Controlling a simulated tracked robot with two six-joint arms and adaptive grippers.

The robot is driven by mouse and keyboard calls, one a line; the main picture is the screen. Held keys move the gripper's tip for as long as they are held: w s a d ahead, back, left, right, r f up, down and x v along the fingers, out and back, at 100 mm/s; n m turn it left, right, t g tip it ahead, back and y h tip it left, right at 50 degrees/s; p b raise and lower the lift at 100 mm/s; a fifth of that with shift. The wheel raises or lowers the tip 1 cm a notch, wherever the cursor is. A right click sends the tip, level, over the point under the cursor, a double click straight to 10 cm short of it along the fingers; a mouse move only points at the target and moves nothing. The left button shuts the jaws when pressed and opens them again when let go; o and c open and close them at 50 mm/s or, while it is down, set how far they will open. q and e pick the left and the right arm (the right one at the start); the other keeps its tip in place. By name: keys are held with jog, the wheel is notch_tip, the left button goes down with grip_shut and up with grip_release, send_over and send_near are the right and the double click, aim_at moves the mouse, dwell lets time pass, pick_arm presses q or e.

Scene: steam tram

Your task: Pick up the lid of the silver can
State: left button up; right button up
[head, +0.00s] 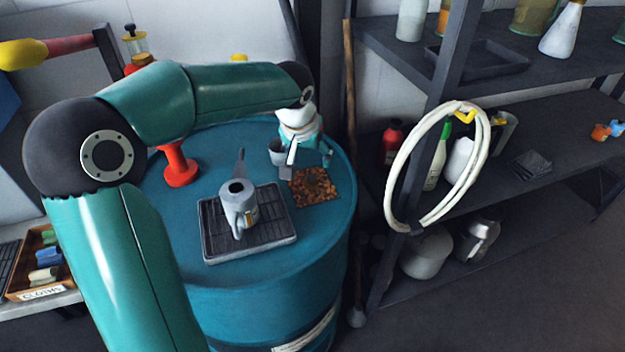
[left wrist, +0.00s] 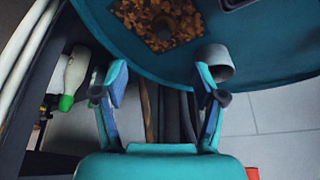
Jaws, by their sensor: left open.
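The silver can (head: 242,211), with a spout and a dark round opening on top, stands on a black ribbed tray (head: 212,232) on the blue drum. I cannot make out a separate lid for certain. A small grey cylinder (head: 278,153) stands behind the can; a grey cylinder also shows beside the right-hand finger in the left wrist view (left wrist: 216,63). My left gripper (head: 309,158) is open and empty, right of that cylinder, above the drum's far right part. Its two spread fingers show in the left wrist view (left wrist: 161,82). My right gripper is out of view.
A brown patterned mat (head: 315,187) lies on the drum (head: 310,230), with a dark round spot in its middle. A red-orange object (head: 178,166) stands at the drum's left. Shelves with bottles and a coiled white hose (head: 400,190) stand to the right.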

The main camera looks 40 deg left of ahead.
aim_at(310, 175)
pick_arm(q)
jog(key=x, duration=0.3)
jog(key=shift+f, duration=0.1)
jog(key=shift+s+p+x, duration=0.2)
jog(key=shift+x, duration=1.35)
jog(key=shift+s+p+x, duration=0.15)
jog(key=shift+s+x, duration=0.05)
jog(key=shift+x, duration=1.4)
jog(key=shift+a+f, duration=0.1)
jog(key=shift+a, duration=0.05)
jog(key=shift+c, duration=0.3)
jog(key=c, duration=0.8)
